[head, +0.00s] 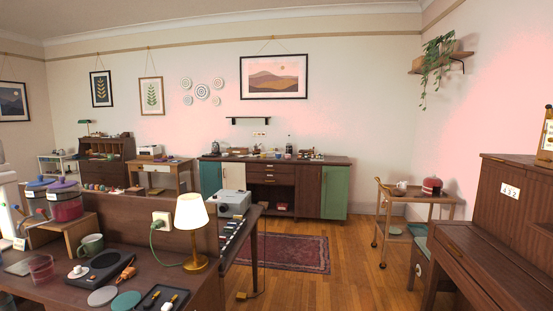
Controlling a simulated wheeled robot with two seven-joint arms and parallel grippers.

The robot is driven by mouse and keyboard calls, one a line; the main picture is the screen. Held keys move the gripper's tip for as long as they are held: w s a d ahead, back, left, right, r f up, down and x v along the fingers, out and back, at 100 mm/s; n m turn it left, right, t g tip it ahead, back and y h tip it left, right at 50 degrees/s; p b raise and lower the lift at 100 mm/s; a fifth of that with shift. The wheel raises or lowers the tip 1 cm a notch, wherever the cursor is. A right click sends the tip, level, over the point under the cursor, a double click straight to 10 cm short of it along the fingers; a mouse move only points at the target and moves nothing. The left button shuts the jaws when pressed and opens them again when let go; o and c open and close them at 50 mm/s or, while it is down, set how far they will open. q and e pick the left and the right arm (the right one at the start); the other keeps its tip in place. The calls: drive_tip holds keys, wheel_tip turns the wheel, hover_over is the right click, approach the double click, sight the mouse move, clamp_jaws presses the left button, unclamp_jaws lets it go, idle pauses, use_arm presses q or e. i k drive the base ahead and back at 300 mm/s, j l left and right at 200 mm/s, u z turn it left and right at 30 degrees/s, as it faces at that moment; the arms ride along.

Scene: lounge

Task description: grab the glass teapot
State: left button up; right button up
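I cannot clearly make out a glass teapot. A small pale pot (402,186) stands on the wooden trolley (412,197) at the right, beside a red round item (431,186); it looks white rather than glass. A dark kettle-like shape (215,147) stands at the left end of the far sideboard (270,172), too small to identify. A pinkish see-through cup (40,267) is on the near table (60,293) at the lower left.
The near table holds a lamp (192,222), a green mug (91,245), coasters and pots. A projector (234,203) sits behind it. A dark wooden piano-like cabinet (500,245) fills the right. Wooden floor (350,265) is open in the middle, with a patterned rug (290,253).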

sight(256, 150)
drive_tip(key=i+l+z, duration=0.2)
drive_tip(key=i, duration=0.4)
drive_tip(key=i+z, duration=0.25)
drive_tip(key=i, duration=1.45)
drive_tip(key=i+u, duration=0.15)
drive_tip(key=i, duration=2.05)
drive_tip(key=i+u, duration=0.2)
drive_tip(key=i, duration=0.65)
drive_tip(key=i+l+u, duration=0.2)
drive_tip(key=i, duration=0.65)
drive_tip(key=i+j+u, duration=0.1)
drive_tip(key=i+u, duration=0.2)
drive_tip(key=u, duration=0.15)
drive_tip(key=i+u, duration=0.3)
drive_tip(key=u, duration=0.2)
drive_tip(key=i+u, duration=0.3)
drive_tip(key=u, duration=0.15)
drive_tip(key=i+j+u, duration=0.2)
drive_tip(key=i, duration=0.35)
drive_tip(key=i+u, duration=0.15)
drive_tip(key=i, duration=0.4)
drive_tip(key=i+j+z, duration=0.15)
drive_tip(key=i+z, duration=0.25)
drive_tip(key=i+j+z, duration=0.25)
drive_tip(key=i+z, duration=0.15)
drive_tip(key=i+j+z, duration=0.35)
